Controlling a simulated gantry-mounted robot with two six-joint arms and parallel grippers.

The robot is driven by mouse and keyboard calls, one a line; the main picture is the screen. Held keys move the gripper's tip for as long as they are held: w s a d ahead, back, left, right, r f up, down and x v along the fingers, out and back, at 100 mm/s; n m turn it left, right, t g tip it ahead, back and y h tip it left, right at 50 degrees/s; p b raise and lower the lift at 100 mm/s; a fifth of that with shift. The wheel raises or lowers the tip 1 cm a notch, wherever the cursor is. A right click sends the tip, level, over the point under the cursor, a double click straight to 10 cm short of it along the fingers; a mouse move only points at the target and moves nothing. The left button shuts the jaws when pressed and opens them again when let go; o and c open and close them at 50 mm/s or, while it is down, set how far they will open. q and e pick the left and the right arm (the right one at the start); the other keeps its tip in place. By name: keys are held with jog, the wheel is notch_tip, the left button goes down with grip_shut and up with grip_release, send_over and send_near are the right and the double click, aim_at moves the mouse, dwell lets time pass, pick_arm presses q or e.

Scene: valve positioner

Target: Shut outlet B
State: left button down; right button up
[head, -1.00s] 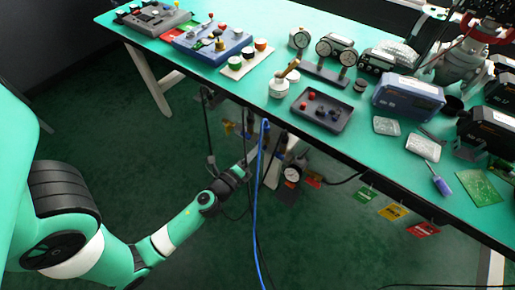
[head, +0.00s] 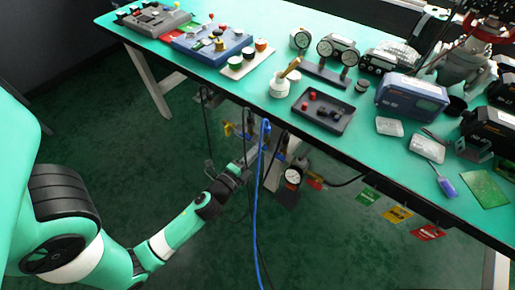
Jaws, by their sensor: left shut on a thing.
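A valve assembly (head: 272,145) with brass and grey fittings hangs under the near edge of the bench. It carries a yellow handle (head: 228,129) at its left and a round dial gauge (head: 293,177) low at its right. My left gripper (head: 246,166) is at the lower left of this assembly, below the bench edge, shut on a small part. The part is too small and covered to identify, and no outlet lettering is readable. My right gripper is not in view.
A blue cable (head: 258,210) hangs just right of my left gripper, with black cables around it. Green (head: 367,196), yellow (head: 397,214) and red (head: 427,232) tags hang from the bench edge. The bench top (head: 285,20) holds gauges, a parts tray (head: 322,111) and boxes.

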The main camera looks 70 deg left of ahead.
pick_arm(q)
jog(key=c, duration=0.9)
grip_release()
jog(key=shift+c, duration=0.2)
jog(key=shift+f, duration=0.1)
